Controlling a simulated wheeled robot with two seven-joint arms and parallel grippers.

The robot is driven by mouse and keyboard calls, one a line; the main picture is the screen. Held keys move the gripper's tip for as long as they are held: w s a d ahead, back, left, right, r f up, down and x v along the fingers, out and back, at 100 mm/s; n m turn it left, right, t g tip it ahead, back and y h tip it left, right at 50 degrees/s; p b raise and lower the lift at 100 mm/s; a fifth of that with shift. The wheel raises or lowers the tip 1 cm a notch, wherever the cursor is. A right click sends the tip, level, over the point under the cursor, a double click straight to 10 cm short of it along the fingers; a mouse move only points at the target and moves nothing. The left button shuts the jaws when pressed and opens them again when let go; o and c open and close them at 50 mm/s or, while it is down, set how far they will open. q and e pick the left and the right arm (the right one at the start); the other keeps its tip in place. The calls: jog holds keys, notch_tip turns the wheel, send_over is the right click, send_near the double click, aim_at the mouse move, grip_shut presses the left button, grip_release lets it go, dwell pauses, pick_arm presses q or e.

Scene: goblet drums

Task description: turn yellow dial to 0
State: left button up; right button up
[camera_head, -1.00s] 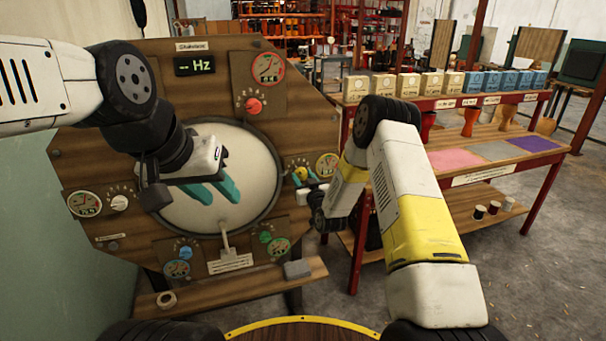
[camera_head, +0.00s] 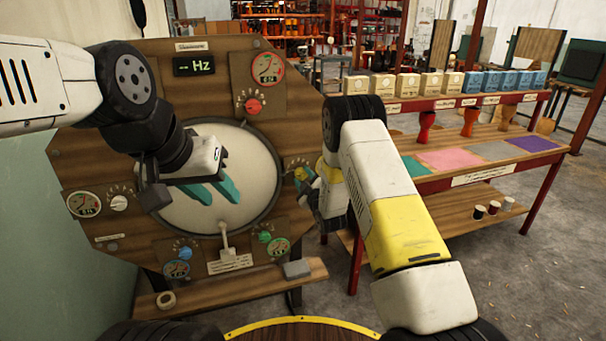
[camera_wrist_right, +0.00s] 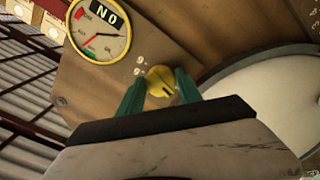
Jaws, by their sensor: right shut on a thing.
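My left gripper (camera_head: 221,195) is open and empty in front of the pale drumhead.
The panel also carries a red dial (camera_head: 253,105), a white dial (camera_head: 119,203), a blue dial (camera_head: 186,253) and a green dial (camera_head: 265,237). A display (camera_head: 195,66) reads "-- Hz". A shelf table (camera_head: 480,184) stands to the right.

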jog(key=shift+n, duration=1.1)
jog(key=o, duration=1.4)
jog(key=shift+c, duration=0.2)
jog(key=v, duration=0.8)
jog(key=shift+w+r, duration=0.1)
jog(key=shift+r, duration=0.05)
